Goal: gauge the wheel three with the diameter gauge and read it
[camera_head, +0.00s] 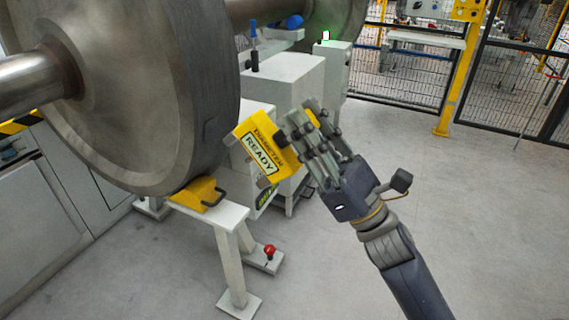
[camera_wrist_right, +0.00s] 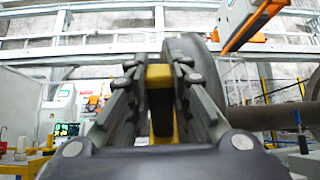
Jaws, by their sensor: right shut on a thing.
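A large grey steel wheel (camera_head: 150,90) on a thick axle (camera_head: 30,85) fills the left of the head view. In the right wrist view a wheel (camera_wrist_right: 190,50) rises behind the fingers. My right gripper (camera_head: 298,145) is shut on the yellow diameter gauge (camera_head: 268,148), whose display reads "DIAMETER READY". The gauge is held to the right of the wheel's tread, and I cannot tell whether it touches it. The gauge (camera_wrist_right: 160,100) also shows between the fingers in the right wrist view. My left gripper is not in view.
A yellow chock (camera_head: 200,193) sits under the wheel on a white stand (camera_head: 232,215). A red button (camera_head: 270,251) is on the stand's foot. White cabinets (camera_head: 285,80) stand behind the gauge, with a blue-handled tool (camera_head: 253,40). A second wheel (camera_head: 345,25) is farther back. Floor at right is clear up to the fence.

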